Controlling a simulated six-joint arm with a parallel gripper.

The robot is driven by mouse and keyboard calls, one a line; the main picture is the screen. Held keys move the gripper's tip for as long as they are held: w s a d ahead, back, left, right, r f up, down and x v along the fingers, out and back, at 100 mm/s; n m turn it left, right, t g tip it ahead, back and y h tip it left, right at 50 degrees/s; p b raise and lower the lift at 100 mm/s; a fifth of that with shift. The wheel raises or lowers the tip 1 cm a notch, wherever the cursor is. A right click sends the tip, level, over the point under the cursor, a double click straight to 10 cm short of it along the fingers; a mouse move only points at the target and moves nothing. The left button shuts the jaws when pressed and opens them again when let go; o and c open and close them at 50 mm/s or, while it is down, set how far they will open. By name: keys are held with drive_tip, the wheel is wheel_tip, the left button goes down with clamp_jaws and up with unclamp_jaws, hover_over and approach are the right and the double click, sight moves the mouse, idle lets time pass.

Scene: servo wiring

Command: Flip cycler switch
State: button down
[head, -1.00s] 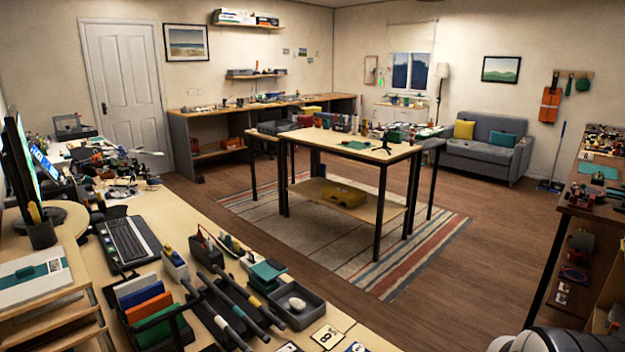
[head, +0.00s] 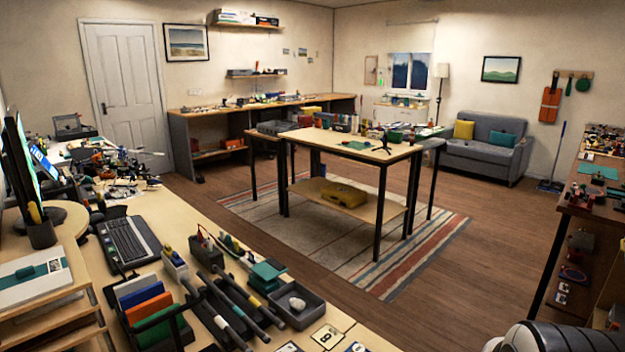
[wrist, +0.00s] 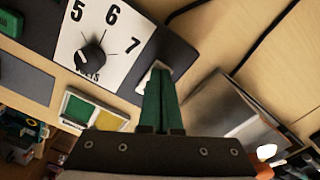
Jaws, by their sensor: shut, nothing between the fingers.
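In the wrist view a dark box carries a white dial face (wrist: 112,25) with the numbers 5, 6 and 7, the word VOLTS and a black knob (wrist: 90,58). My gripper (wrist: 160,72) has green fingers pressed together with nothing between them. The fingertips are over the dark part of the box, right of the dial. A small pale piece (wrist: 147,76) shows beside the fingertips; it may be the switch plate, but the fingers cover most of it. I cannot tell whether they touch it or which way the switch stands.
In the wrist view a green and yellow block (wrist: 95,110) lies below the box, and a grey panel (wrist: 235,108) stands to the right with a dark cable above it. In the head view a desk (head: 190,215) with a keyboard (head: 128,243) and trays fills the left.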

wheel_tip(320, 180, up, 6)
drive_tip(key=shift+r, duration=0.5)
